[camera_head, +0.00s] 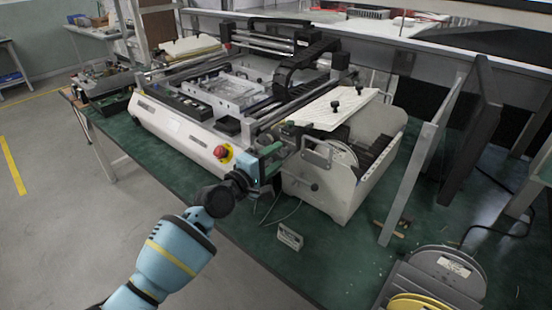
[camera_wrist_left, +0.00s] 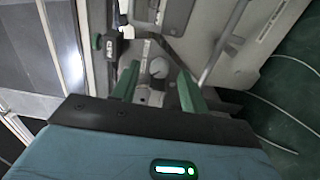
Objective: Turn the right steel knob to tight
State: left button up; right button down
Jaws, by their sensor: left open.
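My left gripper (camera_head: 273,151) reaches in from the lower left to the front corner of the white machine (camera_head: 185,131), beside its red stop button. In the left wrist view its two green fingers (camera_wrist_left: 158,87) are apart, with a gap between them. A small round grey steel knob (camera_wrist_left: 158,68) shows between and just beyond the fingertips. Whether the fingers touch it, I cannot tell. In the head view the gripper hides this spot, and I cannot make out the knob there. My right gripper is not in view.
The red stop button (camera_head: 223,153) is close to my left wrist. A feeder unit (camera_head: 331,190) with a metal handle stands to the right. A small white block (camera_head: 290,236) and reels (camera_head: 447,271) lie on the green table (camera_head: 335,259). Thin cables hang near the gripper.

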pick_arm(q)
jog(key=shift+w+d, duration=0.3)
jog(key=shift+w, duration=0.05)
